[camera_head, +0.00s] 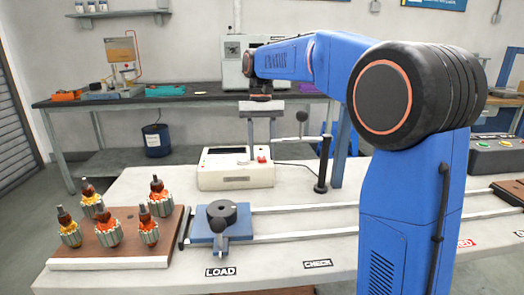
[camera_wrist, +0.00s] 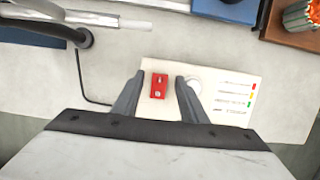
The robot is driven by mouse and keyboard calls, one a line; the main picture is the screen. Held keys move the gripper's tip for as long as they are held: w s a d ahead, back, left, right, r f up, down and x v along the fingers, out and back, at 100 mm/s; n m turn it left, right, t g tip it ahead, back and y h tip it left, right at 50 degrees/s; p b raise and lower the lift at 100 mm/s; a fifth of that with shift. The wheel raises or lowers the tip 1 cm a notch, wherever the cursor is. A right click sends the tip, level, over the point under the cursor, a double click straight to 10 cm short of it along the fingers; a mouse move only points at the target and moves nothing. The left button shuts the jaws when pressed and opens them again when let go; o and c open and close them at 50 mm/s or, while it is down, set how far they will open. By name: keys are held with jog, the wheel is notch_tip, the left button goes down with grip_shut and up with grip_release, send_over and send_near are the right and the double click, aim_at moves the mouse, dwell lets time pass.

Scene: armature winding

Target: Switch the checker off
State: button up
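The checker (camera_head: 236,178) is a cream box on the white bench, below my gripper. A red switch (camera_head: 262,159) sits on its top. In the wrist view, the checker's panel (camera_wrist: 225,125) shows the red switch (camera_wrist: 159,86), a round pale knob and a column of small red, yellow and green marks. My gripper (camera_head: 262,150) points down over the checker. In the wrist view, its two dark fingers (camera_wrist: 160,77) are apart, with the red switch showing between them and nothing held. I cannot tell whether the fingertips touch the panel.
A black post with a horizontal rod (camera_head: 322,165) stands right of the checker. A blue fixture (camera_head: 204,232) is in front. A brown tray (camera_head: 160,245) with several armatures is at the left. A dark cable runs from the checker.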

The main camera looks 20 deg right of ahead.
jog(key=v, duration=1.1)
jog(key=shift+r, duration=0.4)
